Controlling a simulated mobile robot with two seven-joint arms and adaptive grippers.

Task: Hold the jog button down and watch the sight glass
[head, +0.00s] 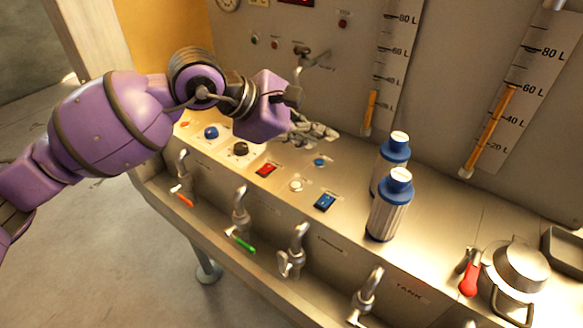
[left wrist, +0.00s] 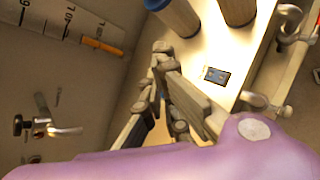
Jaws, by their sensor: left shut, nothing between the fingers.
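My left gripper (head: 326,133) is shut and empty above the sloped panel, and its fingers also show in the left wrist view (left wrist: 160,60). A small round blue button (head: 319,162) lies just below the fingertips in the head view; I cannot tell whether they touch the panel. A round white button (head: 296,185) is nearer the front. No readable label shows which button is jog.
A red rocker switch (head: 265,170), a blue rocker switch (head: 325,202), a black knob (head: 241,148) and a blue knob (head: 211,132) surround the area. Two blue-capped canisters (head: 388,205) stand to the right. Several taps (head: 240,212) line the front. A lever handle (head: 308,58) protrudes behind.

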